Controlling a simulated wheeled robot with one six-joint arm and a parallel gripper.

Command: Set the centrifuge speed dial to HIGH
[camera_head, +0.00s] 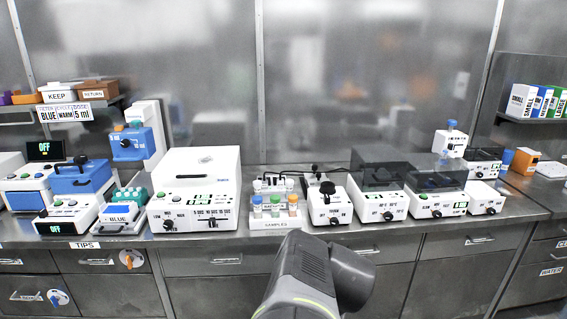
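The dial's pointer direction is too small to tell. My dark grey arm link (305,275) rises at the bottom centre, in front of the bench. My gripper is not in view.
A sample rack (275,206) with capped tubes stands right of the white instrument. Further right are a small knobbed unit (330,206) and boxes with dark clear lids (385,170). Blue-lidded devices (82,178) crowd the left. The steel bench's front edge is narrow, with drawers below.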

